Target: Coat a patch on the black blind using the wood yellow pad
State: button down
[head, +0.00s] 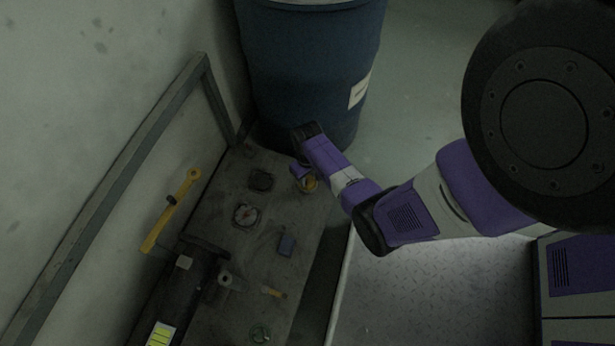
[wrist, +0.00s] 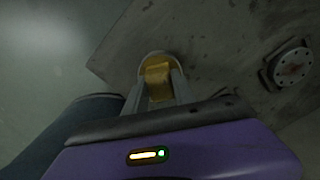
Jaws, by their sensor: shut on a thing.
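The wood yellow pad (wrist: 157,80) is between the fingers of my gripper (wrist: 158,92) in the wrist view. My gripper is shut on it. In the head view a bit of yellow of the pad (head: 310,185) shows at my gripper (head: 304,174), over the far right part of the bench. The black blind (head: 261,179) is a dark disc lying on the bench, left of my gripper and apart from it. In the wrist view the blind (wrist: 292,66) shows at the right as a round flange with bolt holes. The pad's underside is hidden.
The grey bench top (head: 215,228) also holds a round gauge (head: 243,214), a small blue block (head: 287,243) and a brush-like tool (head: 272,292). A blue drum (head: 310,70) stands just behind the bench. A yellow lever (head: 170,212) rises at the left by a rail (head: 120,160).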

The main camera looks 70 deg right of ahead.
aim_at(307, 177)
notch_tip(307, 177, up, 7)
jog(key=p, duration=0.7)
dwell(0.3)
jog(key=shift+w+a, duration=0.1)
